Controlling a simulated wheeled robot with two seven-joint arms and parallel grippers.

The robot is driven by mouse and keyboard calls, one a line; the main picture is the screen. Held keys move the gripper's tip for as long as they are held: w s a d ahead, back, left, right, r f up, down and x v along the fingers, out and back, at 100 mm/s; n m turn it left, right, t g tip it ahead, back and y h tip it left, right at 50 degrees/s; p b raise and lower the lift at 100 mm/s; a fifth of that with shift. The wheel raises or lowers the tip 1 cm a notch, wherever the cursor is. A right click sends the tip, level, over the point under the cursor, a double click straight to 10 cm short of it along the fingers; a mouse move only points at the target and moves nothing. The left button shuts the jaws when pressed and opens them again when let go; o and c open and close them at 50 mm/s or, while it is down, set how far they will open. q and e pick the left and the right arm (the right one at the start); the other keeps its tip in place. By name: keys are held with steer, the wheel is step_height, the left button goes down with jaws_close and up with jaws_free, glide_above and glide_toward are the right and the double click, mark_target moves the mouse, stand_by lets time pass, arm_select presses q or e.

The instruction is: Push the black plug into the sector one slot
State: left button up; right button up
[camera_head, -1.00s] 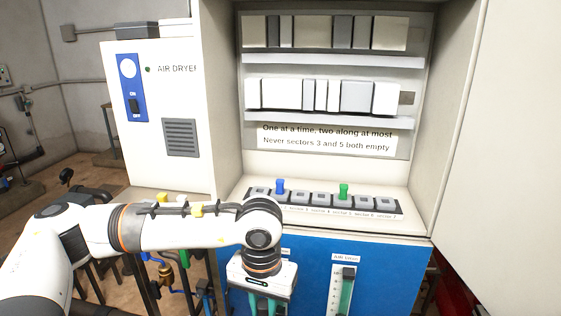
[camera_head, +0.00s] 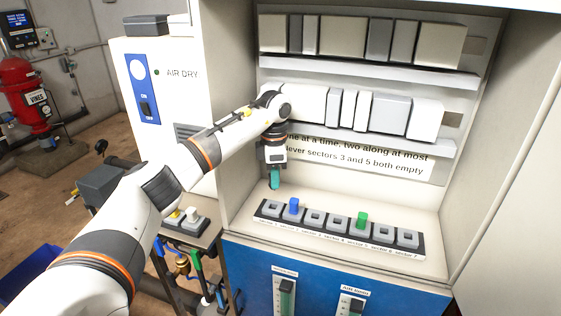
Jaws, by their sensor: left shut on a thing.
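The slot strip (camera_head: 340,232) lies on the cabinet ledge, with a row of square slots and small sector labels. The sector one slot (camera_head: 271,208) is at its left end and looks empty. A blue plug (camera_head: 294,205) stands upright in the second slot and a green plug (camera_head: 361,219) in the fifth. My left gripper (camera_head: 275,184) points down with teal fingers, above the left end of the strip and apart from it. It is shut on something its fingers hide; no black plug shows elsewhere. My right gripper is out of view.
A sign (camera_head: 350,155) hangs behind the strip, under shelves of grey and white modules. The cabinet's side walls enclose the ledge. At left, a small stand (camera_head: 190,228) holds yellow and white pieces near the air dryer (camera_head: 160,90). The ledge around the strip is clear.

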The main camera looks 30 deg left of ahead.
arm_select(q)
steer(key=shift+s+f, duration=0.5)
steer(key=shift+f, duration=0.45)
step_height(320, 180, down, 2)
steer(key=shift+w+f+b, duration=0.1)
steer(key=shift+f+b, duration=0.05)
steer(key=shift+b, duration=0.65)
steer(key=shift+w+f+b, duration=0.15)
steer(key=shift+f+b, duration=0.2)
steer(key=shift+f, duration=0.35)
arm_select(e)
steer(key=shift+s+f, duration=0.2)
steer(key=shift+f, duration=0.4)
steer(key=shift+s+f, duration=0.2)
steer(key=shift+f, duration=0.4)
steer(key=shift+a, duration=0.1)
arm_select(q)
steer(key=shift+f+b, duration=0.3)
steer(key=shift+f, duration=0.2)
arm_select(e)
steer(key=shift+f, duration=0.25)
arm_select(q)
steer(key=o, duration=0.7)
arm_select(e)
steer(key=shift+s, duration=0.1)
